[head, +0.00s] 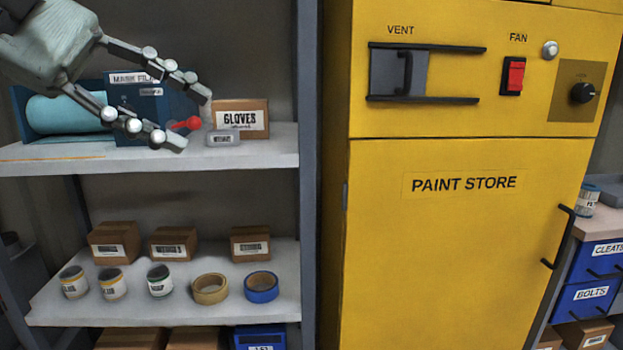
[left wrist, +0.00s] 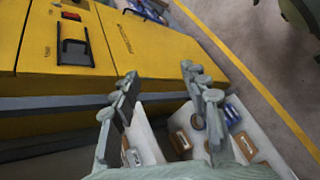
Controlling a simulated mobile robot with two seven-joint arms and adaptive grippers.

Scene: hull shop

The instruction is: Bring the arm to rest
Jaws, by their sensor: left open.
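My left gripper (head: 194,123) reaches in from the upper left in the head view, in front of the upper shelf. Its two fingers are spread, with nothing held between them. A small red knob-like thing (head: 192,123) shows between the fingers, apparently behind them on the shelf; I cannot tell whether they touch it. In the left wrist view the left gripper (left wrist: 160,78) is also open, with its fingertips apart and the yellow cabinet and shelves beyond. My right gripper is not in view.
The upper shelf (head: 240,158) holds a blue box (head: 170,101), a gloves box (head: 241,117) and a small grey tin (head: 222,139). The lower shelf (head: 180,309) holds boxes, cans and tape rolls. The yellow paint store cabinet (head: 440,245) stands to the right, its front handles protruding.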

